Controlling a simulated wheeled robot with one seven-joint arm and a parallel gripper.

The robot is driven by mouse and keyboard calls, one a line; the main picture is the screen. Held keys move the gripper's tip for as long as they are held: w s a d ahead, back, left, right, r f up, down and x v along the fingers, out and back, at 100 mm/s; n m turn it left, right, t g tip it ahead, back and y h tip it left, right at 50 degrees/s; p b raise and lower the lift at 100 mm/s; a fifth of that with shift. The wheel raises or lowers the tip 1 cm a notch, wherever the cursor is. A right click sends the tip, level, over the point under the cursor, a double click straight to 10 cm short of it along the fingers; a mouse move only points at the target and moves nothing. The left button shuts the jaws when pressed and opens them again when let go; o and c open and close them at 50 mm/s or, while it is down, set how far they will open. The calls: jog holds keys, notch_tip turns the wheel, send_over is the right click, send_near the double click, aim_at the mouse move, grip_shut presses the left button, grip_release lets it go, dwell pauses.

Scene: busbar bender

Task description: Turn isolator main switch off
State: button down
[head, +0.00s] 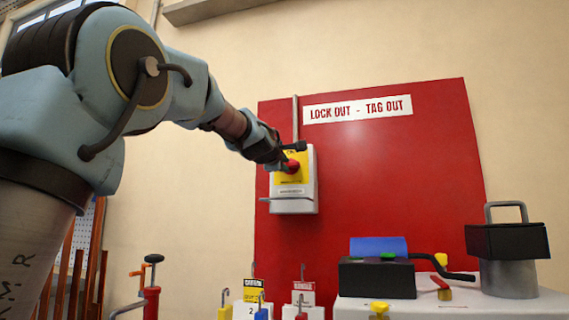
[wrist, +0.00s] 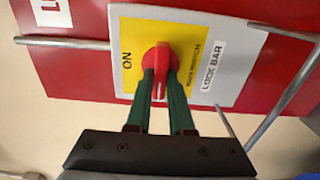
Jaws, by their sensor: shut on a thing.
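The isolator main switch is a red rotary knob (wrist: 160,66) on a yellow plate (wrist: 196,62) of a light grey box (wrist: 228,88). In the wrist view its handle lies between my two green fingers, and the word ON is beside it on the plate. My gripper (wrist: 160,76) is shut on the red knob. In the head view the knob (head: 291,166) shows at the tip of my arm, and my gripper (head: 280,160) partly covers the yellow plate. The knob's far side is hidden by the fingers.
The box is on a red board (head: 400,170) with a LOCK OUT - TAG OUT sign (head: 357,109). A lock bar (head: 285,199) crosses the box's lower part. Below stand padlocks with tags (head: 302,293) and a machine (head: 440,305) with a black-topped post (head: 507,241).

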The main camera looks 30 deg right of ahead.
dwell(0.3)
jog(key=c, duration=0.8)
grip_release()
jog(key=p+v, duration=0.4)
jog(key=v, duration=0.6)
jog(key=shift+s+a, duration=0.3)
